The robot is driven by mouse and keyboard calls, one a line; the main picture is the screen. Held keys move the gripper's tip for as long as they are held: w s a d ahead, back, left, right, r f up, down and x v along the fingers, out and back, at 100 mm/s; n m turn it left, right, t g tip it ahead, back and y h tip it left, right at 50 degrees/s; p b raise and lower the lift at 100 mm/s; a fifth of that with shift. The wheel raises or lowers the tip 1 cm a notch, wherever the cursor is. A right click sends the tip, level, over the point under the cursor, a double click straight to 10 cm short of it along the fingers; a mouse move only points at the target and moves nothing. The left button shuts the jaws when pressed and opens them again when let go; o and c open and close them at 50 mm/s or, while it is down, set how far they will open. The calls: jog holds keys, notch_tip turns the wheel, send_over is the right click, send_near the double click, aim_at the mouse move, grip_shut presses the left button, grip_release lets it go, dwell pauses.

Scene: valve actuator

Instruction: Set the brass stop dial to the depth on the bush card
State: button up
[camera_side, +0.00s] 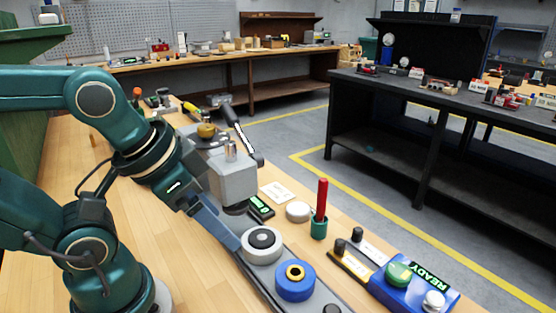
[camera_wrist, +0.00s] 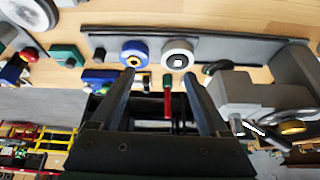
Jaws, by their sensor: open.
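The brass stop dial (camera_side: 206,131) sits on top of the grey press head (camera_side: 232,178) in the side view. A gold part at the right of the wrist view (camera_wrist: 293,127) looks like the same dial. A small white card (camera_side: 278,192) lies beside the press; its writing is too small to read, and I cannot tell if it is the bush card. My gripper (camera_side: 230,240) reaches down in front of the press, well away from the dial. In the wrist view my gripper (camera_wrist: 158,75) has its fingers apart, with nothing held.
A white ring-shaped part (camera_side: 262,245) and a blue one with a yellow centre (camera_side: 295,281) stand on a grey rail. A red stick (camera_side: 321,200) stands in a green cup (camera_side: 319,228). A blue READY box (camera_side: 410,287) with buttons sits at the front right.

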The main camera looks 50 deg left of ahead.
notch_tip(320, 180, up, 3)
jog(key=w+m, duration=0.1)
jog(key=m, duration=0.1)
notch_tip(320, 180, up, 6)
jog(key=n+g, duration=0.1)
jog(key=n, duration=0.2)
send_over(206, 126)
jog(key=s, duration=0.2)
jog(key=shift+s+d+r, duration=0.1)
jog(key=shift+s+r, duration=0.05)
jog(key=shift+x, duration=2.5)
jog(key=shift+s, duration=0.1)
grip_shut()
